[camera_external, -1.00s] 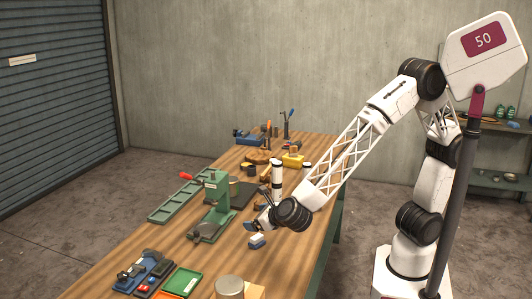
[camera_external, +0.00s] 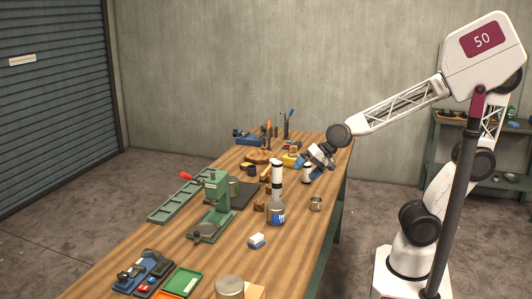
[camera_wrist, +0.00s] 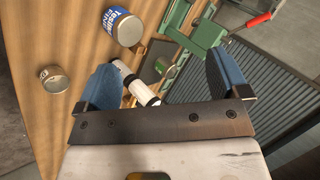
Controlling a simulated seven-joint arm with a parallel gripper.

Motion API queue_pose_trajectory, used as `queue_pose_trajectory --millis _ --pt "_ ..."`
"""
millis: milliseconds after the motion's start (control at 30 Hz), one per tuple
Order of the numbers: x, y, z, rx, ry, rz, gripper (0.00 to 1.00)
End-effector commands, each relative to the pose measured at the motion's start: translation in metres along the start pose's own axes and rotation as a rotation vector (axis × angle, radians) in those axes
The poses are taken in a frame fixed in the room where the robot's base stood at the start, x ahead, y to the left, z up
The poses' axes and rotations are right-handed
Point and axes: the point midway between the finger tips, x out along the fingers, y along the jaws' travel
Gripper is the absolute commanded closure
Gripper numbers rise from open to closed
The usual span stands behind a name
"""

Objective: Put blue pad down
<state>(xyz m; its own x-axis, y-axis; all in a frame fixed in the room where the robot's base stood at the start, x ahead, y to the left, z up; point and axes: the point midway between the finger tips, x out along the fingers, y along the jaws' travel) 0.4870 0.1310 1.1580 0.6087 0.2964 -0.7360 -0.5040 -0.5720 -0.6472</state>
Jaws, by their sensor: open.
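I cannot make out the pad in the wrist view.
A green press (camera_external: 212,205) and a green tray (camera_external: 180,197) are at left. Coloured trays (camera_external: 186,280) and a can (camera_external: 229,287) are at the near end. Bare bench surrounds the pad.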

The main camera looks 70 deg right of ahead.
Motion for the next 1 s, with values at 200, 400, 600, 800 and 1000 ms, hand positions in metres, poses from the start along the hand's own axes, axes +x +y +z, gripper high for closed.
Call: queue_pose_trajectory --millis 200,400,600,800,1000 --pt "-0.059 0.08 -0.001 -0.412 -0.091 0.215 0.07" --pt "-0.105 0.143 0.003 -0.689 -0.198 0.396 0.07" --pt "-0.128 0.173 0.005 -0.806 -0.265 0.485 0.07" --pt "-0.13 0.177 0.006 -0.822 -0.276 0.496 0.07" --pt "-0.13 0.176 0.006 -0.821 -0.275 0.495 0.07"
